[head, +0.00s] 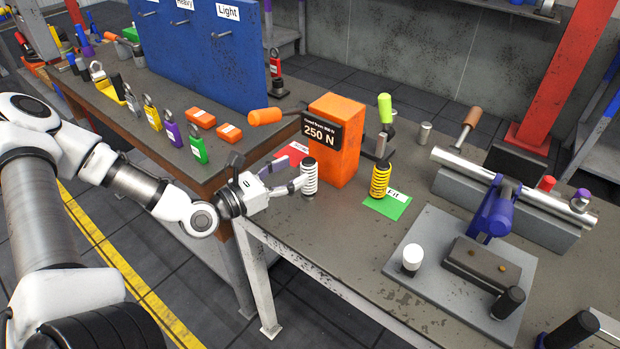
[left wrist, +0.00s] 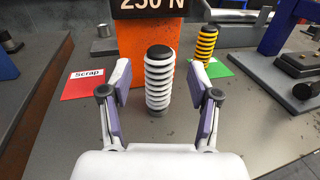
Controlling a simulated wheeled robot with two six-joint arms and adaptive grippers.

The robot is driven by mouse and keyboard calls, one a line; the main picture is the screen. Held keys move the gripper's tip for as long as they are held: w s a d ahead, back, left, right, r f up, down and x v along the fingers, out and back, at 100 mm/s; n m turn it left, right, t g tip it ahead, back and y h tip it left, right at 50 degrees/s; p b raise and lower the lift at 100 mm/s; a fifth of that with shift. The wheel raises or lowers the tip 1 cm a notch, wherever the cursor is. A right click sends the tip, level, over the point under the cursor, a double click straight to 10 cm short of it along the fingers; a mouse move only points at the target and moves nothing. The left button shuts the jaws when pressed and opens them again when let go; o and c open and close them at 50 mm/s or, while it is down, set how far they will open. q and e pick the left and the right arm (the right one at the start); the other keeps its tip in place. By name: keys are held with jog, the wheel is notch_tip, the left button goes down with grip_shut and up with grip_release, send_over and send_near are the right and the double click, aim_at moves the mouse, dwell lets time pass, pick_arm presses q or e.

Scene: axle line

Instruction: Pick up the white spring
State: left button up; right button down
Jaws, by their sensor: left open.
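The white spring (head: 310,176) stands upright on the dark workbench, in front of the orange 250 N block. It is a white coil around a dark core with a black top. In the left wrist view the white spring (left wrist: 159,80) stands between the two fingers. My left gripper (head: 298,183) comes in from the left at the spring, and its fingers are open on either side of it. In the left wrist view the left gripper (left wrist: 160,105) shows gaps between both pads and the coil. My right gripper is not in view.
The orange block (head: 336,150) stands close behind the spring. A red Scrap card (head: 291,154) lies to its left. A yellow spring (head: 380,180) stands on a green Fit card (head: 388,206) to the right. A grey fixture plate (head: 440,255) lies further right. Bare bench lies in front.

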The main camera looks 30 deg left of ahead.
aim_at(303, 169)
pick_arm(q)
jog(key=x, duration=0.2)
jog(key=b+x, duration=0.1)
jog(key=x, duration=0.1)
jog(key=shift+f, duration=0.4)
jog(key=shift+w+d, duration=0.3)
jog(key=shift+w, duration=0.35)
jog(key=shift+s+a+r, duration=0.1)
jog(key=c, duration=0.5)
grip_shut()
